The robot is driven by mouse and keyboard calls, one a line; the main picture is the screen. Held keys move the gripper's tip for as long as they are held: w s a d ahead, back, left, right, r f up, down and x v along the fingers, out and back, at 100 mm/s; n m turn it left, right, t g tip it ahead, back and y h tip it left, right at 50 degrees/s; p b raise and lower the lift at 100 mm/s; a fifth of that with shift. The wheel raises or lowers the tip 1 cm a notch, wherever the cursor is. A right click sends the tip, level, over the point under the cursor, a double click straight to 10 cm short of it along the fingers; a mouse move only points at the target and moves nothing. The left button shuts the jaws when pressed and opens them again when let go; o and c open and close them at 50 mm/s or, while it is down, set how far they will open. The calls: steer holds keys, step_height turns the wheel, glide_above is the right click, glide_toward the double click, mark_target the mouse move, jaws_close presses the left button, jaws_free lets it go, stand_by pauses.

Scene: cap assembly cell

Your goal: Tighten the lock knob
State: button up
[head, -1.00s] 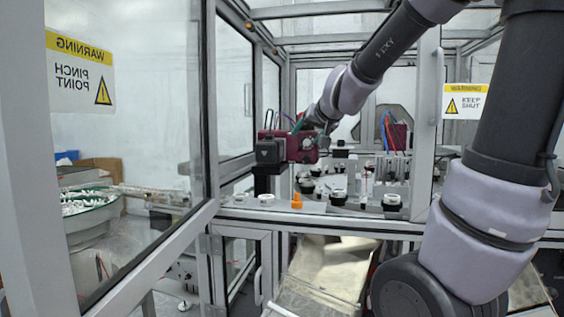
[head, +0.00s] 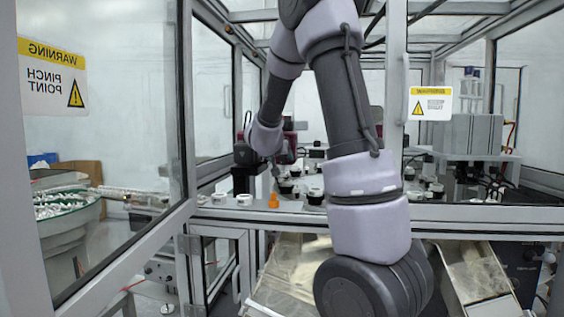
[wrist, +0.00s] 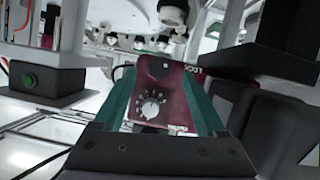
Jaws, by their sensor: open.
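In the wrist view, a dark red panel (wrist: 175,82) lies between the teal fingers of my gripper (wrist: 159,76). A round white knob (wrist: 150,108) with white marks around it sits on the panel's lower part. My gripper is open, with one finger on each side of the panel as seen, and nothing is held. I cannot tell how far the fingers are from the knob.
In the head view, an orange piece (head: 273,201) and white caps (head: 244,200) line the front ledge. A glass door frame (head: 186,120) stands left and a post (head: 395,90) stands near my arm.

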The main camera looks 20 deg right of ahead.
mark_target(284, 161)
steer(key=shift+x, duration=1.65)
steer(key=shift+c, duration=0.2)
jaws_close()
